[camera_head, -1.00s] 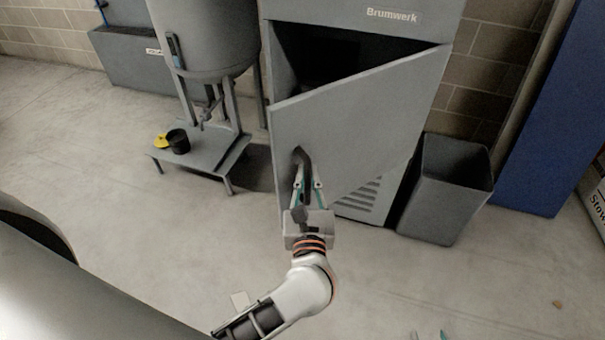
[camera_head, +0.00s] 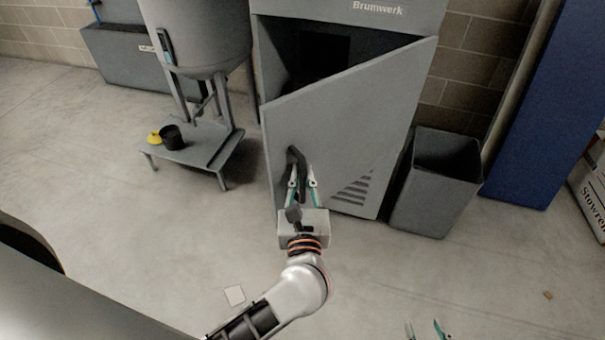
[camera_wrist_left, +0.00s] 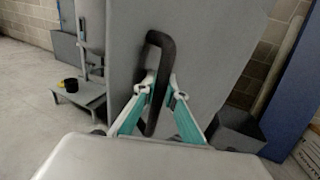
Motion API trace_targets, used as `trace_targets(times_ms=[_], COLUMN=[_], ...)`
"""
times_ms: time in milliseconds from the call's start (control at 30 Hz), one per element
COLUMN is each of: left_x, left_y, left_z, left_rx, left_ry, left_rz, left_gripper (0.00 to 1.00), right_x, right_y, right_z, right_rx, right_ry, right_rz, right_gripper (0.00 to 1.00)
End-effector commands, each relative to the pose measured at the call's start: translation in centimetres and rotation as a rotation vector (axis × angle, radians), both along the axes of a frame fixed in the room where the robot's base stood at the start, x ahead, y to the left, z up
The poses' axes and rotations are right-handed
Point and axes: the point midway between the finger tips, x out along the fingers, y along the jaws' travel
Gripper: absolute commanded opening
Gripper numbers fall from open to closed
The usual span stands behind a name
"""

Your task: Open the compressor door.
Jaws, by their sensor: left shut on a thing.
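The compressor door (camera_head: 345,130) is a grey panel with louvre slots at its lower right. It stands partly open, its left edge swung out from the grey cabinet marked Brumwerk (camera_head: 420,22). The dark cabinet interior shows above the door. A black bar handle (camera_head: 297,160) is near the door's left edge. My left gripper (camera_head: 303,184) is shut on this handle. In the left wrist view, its teal fingers sit on both sides of the handle (camera_wrist_left: 160,55). My right gripper (camera_head: 427,332) shows only its fingertips at the bottom edge, spread apart and empty, above the floor.
A grey bin (camera_head: 436,185) stands just right of the cabinet. A grey tank (camera_head: 200,35) stands on the left behind a low platform (camera_head: 205,152) holding a black cup (camera_head: 171,137) and a yellow item (camera_head: 154,138). The floor in front is mostly clear.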

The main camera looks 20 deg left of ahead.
Motion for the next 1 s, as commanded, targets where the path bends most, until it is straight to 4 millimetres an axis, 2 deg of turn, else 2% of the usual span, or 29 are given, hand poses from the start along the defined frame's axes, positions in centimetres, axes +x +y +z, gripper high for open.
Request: trace_targets(times_ms=[33,100,400,533,667,1000], left_x=[-0.2,-0.2,-0.1,-0.7,-2.5,-8.9], left_y=[0.3,0.2,0.1,-0.2,-0.8,-2.9], left_z=[-0.4,-0.4,-0.1,-0.2,-0.2,-0.3], left_rx=[0.0,0.001,0.0,0.0,-0.001,0.0], left_ry=[0.007,0.007,0.003,0.003,0.006,0.007], left_rz=[0.006,0.005,0.003,0.001,0.002,0.004], left_gripper=[0.14,0.28,0.28,0.28,0.28,0.28], right_x=[0.0,0.0,0.0,-0.1,-0.1,-0.1], right_y=[0.0,0.0,0.0,0.0,0.0,0.0], right_z=[0.0,0.0,0.0,0.0,0.0,0.0], right_rx=[0.0,0.0,0.001,0.0,0.0,0.0], right_ry=[0.0,-0.001,-0.001,0.0,0.001,0.001], right_rz=[0.0,0.0,0.002,0.002,0.001,0.001], right_gripper=[0.4,0.4,0.4,0.4,0.4,0.4])
